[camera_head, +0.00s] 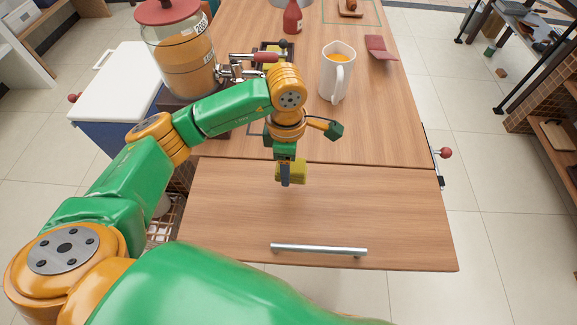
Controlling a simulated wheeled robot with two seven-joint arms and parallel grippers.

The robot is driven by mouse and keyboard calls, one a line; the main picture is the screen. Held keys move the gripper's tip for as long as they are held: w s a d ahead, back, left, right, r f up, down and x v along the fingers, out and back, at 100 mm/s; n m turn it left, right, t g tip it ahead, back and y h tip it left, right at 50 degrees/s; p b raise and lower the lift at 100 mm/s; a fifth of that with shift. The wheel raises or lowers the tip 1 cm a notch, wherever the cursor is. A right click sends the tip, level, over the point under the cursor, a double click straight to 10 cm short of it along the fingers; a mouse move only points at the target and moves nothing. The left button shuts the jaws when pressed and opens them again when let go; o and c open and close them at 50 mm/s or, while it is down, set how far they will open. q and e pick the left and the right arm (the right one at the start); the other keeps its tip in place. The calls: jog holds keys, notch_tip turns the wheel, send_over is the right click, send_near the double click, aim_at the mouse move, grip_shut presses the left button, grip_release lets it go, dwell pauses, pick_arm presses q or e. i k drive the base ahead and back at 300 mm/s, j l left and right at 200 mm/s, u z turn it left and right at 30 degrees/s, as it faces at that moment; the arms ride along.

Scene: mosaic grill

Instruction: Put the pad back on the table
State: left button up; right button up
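A yellow block, which looks like the pad (297,172), is at the end of my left gripper (286,175). It appears pinched by the gripper's dark fingers, one of which covers part of it. Gripper and pad show over the far part of the lower wooden panel (225,215), near the edge of the wooden table (385,130). I cannot tell whether the pad touches the panel. My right gripper is not in view.
A white mug (338,75) with orange drink and a folded reddish item (380,47) stand on the table. A red bottle (292,18) is behind. A large glass dispenser (180,55) stands left. The panel has a metal handle (318,250).

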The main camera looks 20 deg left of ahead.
aim_at(391, 132)
jog(key=i+l+u, duration=0.45)
jog(key=l+u, duration=0.2)
jog(key=i+l+u, duration=0.1)
jog(key=l+u, duration=0.2)
jog(key=l, duration=0.2)
jog(key=i+l+u, duration=0.1)
jog(key=l+u, duration=0.55)
jog(key=l, duration=0.3)
jog(key=i+l+u, duration=0.1)
jog(key=l+u, duration=0.4)
jog(key=l, duration=0.15)
jog(key=l+u, duration=0.45)
jog(key=l, duration=0.2)
jog(key=l+u, duration=0.5)
jog(key=l, duration=0.15)
jog(key=k, duration=0.05)
